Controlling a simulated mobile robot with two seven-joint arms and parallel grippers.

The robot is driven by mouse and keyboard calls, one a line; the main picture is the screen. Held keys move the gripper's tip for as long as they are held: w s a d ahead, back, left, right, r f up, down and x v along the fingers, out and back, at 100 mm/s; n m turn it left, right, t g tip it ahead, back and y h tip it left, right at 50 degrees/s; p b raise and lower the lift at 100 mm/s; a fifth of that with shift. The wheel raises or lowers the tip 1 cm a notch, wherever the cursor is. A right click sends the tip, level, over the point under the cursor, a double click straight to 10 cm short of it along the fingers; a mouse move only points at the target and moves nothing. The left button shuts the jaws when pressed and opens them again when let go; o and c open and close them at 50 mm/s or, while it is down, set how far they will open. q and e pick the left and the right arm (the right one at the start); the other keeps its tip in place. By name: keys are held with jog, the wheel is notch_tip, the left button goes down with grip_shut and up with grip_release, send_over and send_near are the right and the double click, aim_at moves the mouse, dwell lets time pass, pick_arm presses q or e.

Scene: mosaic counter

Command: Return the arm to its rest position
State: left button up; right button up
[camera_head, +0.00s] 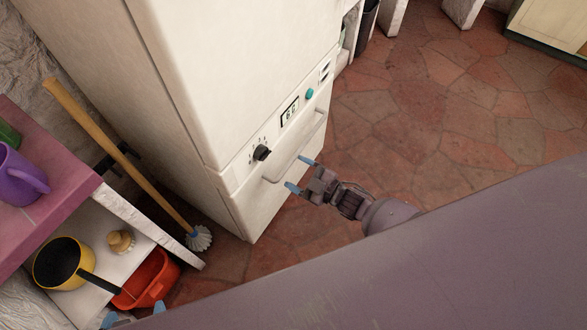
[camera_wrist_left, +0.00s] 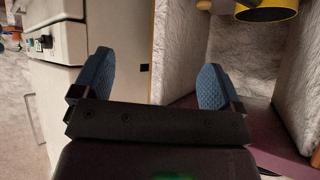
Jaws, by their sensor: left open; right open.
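My right gripper (camera_head: 300,174) is open in the head view, with its blue fingertips apart and nothing between them. It is in front of the lower door of the white appliance (camera_head: 240,205), close to its bar handle (camera_head: 290,158); I cannot tell whether they touch. My left gripper (camera_head: 134,312) shows only as blue fingertips at the bottom edge of the head view, in front of the red tub. In the left wrist view its two blue fingers (camera_wrist_left: 153,80) are wide apart and empty. Most of my left arm is hidden.
A shelf unit (camera_head: 150,230) at left holds a yellow pot (camera_head: 58,248) and a brush (camera_head: 121,241), with a purple mug (camera_head: 20,178) on top. Tiled floor (camera_head: 440,110) is open at right.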

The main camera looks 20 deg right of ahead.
pick_arm(q)
jog(key=shift+w, duration=0.1)
pick_arm(e)
notch_tip(320, 180, up, 6)
jog(key=s+d+m+h+p, duration=0.1)
jog(key=d+m+h, duration=0.2)
jog(key=m+h, duration=0.4)
pick_arm(q)
notch_tip(320, 180, up, 4)
jog(key=p, duration=0.3)
jog(key=shift+a+p, duration=0.1)
jog(key=shift+p, duration=0.25)
pick_arm(e)
jog(key=s+d+r+m+g+h, duration=0.1)
jog(key=s+d+m+h, duration=0.1)
jog(key=s, duration=0.8)
jog(key=s+d+r+m+g+h, duration=0.1)
jog(key=s+d+m, duration=0.3)
jog(key=s, duration=0.6)
jog(key=shift+s+d+r+g+h, duration=0.35)
jog(key=shift+d+r+g, duration=0.3)
jog(key=shift+d, duration=0.25)
jog(key=shift+f, duration=0.1)
